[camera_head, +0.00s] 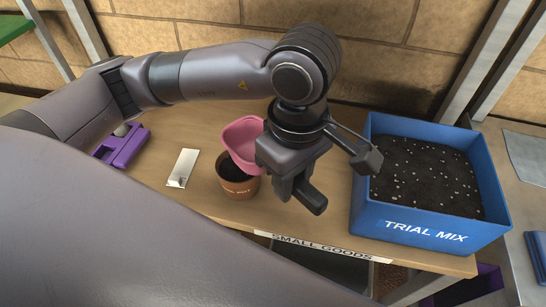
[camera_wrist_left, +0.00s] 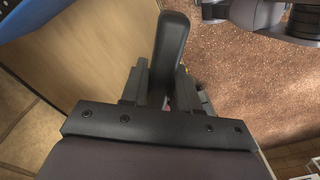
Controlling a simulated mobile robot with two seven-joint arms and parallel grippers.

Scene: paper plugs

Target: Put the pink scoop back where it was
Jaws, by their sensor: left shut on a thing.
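The pink scoop (camera_head: 243,140) is tilted just above and behind the rim of a brown pot (camera_head: 239,185) with dark soil in it; I cannot tell whether they touch. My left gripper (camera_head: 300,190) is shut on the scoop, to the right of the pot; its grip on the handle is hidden.
A blue bin (camera_head: 430,228) labelled TRIAL MIX, holding dark speckled soil, stands right of the gripper. A purple object (camera_head: 121,147) lies at the left. The wooden bench (camera_head: 205,135) is bare around the white plate. Its front edge carries a SMALL GOODS label (camera_head: 320,247).

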